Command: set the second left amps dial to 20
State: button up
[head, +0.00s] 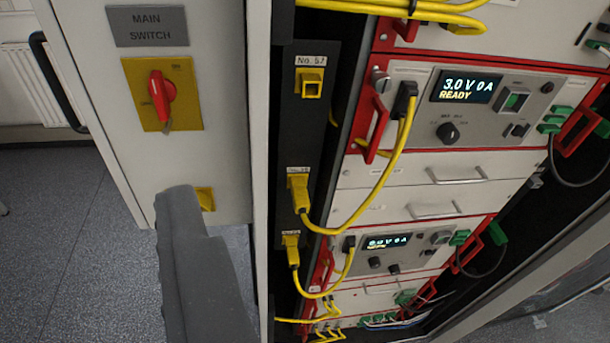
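The lower unit (350,270) has a smaller lit display (388,242) and two small black dials, a left one (375,263) and a right one (394,268). I cannot read which dial is for amps. My gripper (178,200) shows as one grey shape at the lower left, in front of the switch cabinet and apart from the dials. Its finger gap cannot be made out.
A white cabinet (215,75) with a red main switch (161,95) stands at the left. Yellow cables (395,170) loop in front of the rack's left side. Red handles (375,125) stick out beside the units. Grey floor (60,220) is open at far left.

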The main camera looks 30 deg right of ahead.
aim_at(447, 133)
jog(key=z, duration=1.25)
